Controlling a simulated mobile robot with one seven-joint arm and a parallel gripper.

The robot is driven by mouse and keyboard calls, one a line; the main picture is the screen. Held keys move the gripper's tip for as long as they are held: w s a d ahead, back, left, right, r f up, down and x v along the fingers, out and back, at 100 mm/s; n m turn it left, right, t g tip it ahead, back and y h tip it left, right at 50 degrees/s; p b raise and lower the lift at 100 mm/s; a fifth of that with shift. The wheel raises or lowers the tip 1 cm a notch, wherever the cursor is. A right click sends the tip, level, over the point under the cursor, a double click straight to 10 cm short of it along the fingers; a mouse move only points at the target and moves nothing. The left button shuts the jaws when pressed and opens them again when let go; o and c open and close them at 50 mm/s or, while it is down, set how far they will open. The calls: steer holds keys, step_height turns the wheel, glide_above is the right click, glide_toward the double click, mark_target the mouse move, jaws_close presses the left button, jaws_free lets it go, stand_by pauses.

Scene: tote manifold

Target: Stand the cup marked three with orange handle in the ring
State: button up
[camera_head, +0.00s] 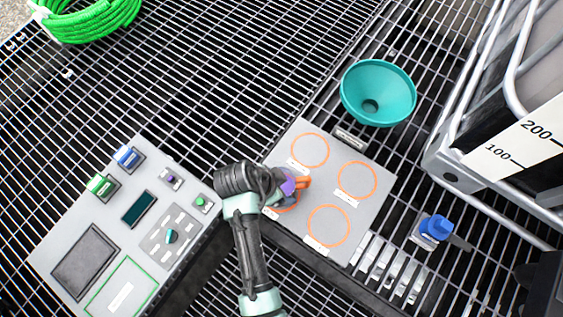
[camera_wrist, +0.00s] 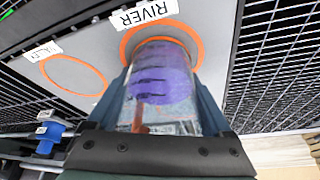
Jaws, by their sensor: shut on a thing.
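My gripper (camera_head: 284,189) is shut on a cup with purple contents (camera_head: 289,186) and an orange handle (camera_head: 303,182). In the wrist view the clear-walled cup (camera_wrist: 163,85) lies between my fingers (camera_wrist: 165,98); its number is not readable. A grey plate (camera_head: 338,177) bears several orange rings. The cup is over the left ring (camera_head: 285,207), partly hidden by my gripper.
A teal funnel (camera_head: 378,92) stands behind the plate. A grey control panel (camera_head: 125,228) lies at left, a blue valve (camera_head: 436,228) and a caged tank (camera_head: 510,140) at right. A green hose coil (camera_head: 90,22) is at the far left. Open grating surrounds the plate.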

steer(key=shift+f, duration=0.15)
steer(key=o, duration=1.5)
steer(key=p+v, duration=0.1)
steer(key=v, duration=1.1)
steer(key=w+r+n+t+y, duration=0.35)
steer(key=w+r+t, duration=0.45)
steer(key=w+r, duration=0.85)
step_height(320, 180, up, 18)
steer(key=w+n+t, duration=0.2)
steer(key=n+t, duration=0.1)
steer(key=t, duration=0.3)
steer(key=s+d+r+n+t, duration=0.1)
steer(key=s+r+t, duration=0.2)
steer(key=r, duration=0.6)
steer(key=s+d+r+n+t, duration=0.1)
steer(key=s+r+t, duration=0.3)
steer(key=r, duration=0.6)
steer(key=s+d+r+n+t, duration=0.1)
steer(key=s+r+n+t, duration=0.2)
steer(key=r, duration=0.7)
steer(key=shift+s+d+r+t+y, duration=0.15)
steer(key=shift+s+t, duration=0.1)
steer(key=shift+s, duration=0.35)
steer(key=shift+s+d+r+t+y, duration=0.1)
steer(key=shift+s+d+t, duration=0.15)
steer(key=shift+s, duration=0.35)
